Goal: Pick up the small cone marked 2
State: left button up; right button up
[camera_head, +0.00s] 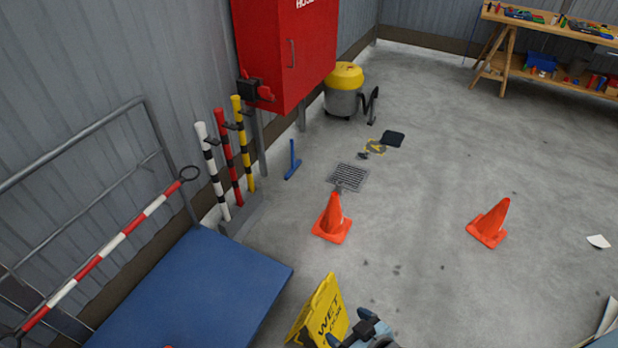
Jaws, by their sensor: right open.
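Two small orange cones stand upright on the grey concrete floor. One cone (332,217) is near the middle, just in front of a floor grate. The other cone (489,222) is farther right on open floor. I cannot make out a number on either one. My right gripper (353,329) is at the bottom edge beside the yellow wet-floor sign, partly cut off. It is open, with no cone between its fingers, and both cones are well beyond it. My left gripper is not in view.
The yellow wet-floor sign (322,312) stands at the bottom middle. A blue platform cart (205,285) fills the lower left. Striped posts (228,158), a red hose cabinet (290,50) and a yellow-topped vacuum (343,92) line the wall. Floor between the cones is clear.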

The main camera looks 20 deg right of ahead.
aim_at(331, 225)
jog(key=z, duration=1.55)
jog(key=l+z, duration=0.25)
jog(key=i+l+z, duration=0.25)
jog(key=l, duration=0.2)
jog(key=i+l+u, duration=0.1)
jog(key=i+l, duration=0.65)
jog(key=l, duration=0.2)
jog(key=i+u, duration=0.8)
jog(key=i+l+u, duration=0.25)
jog(key=i+u, duration=0.4)
jog(key=u, duration=0.15)
jog(key=i+l+u, duration=0.2)
jog(key=u, duration=0.25)
jog(key=i+l+u, duration=0.2)
jog(key=u, duration=0.2)
jog(key=i+l+u, duration=0.2)
jog(key=u, duration=0.25)
jog(key=i+l+u, duration=0.1)
jog(key=l+u, duration=0.3)
jog(key=i+l+u, duration=0.1)
jog(key=l+u, duration=0.65)
jog(key=l, duration=0.2)
jog(key=l+u, duration=0.35)
jog(key=l, duration=0.2)
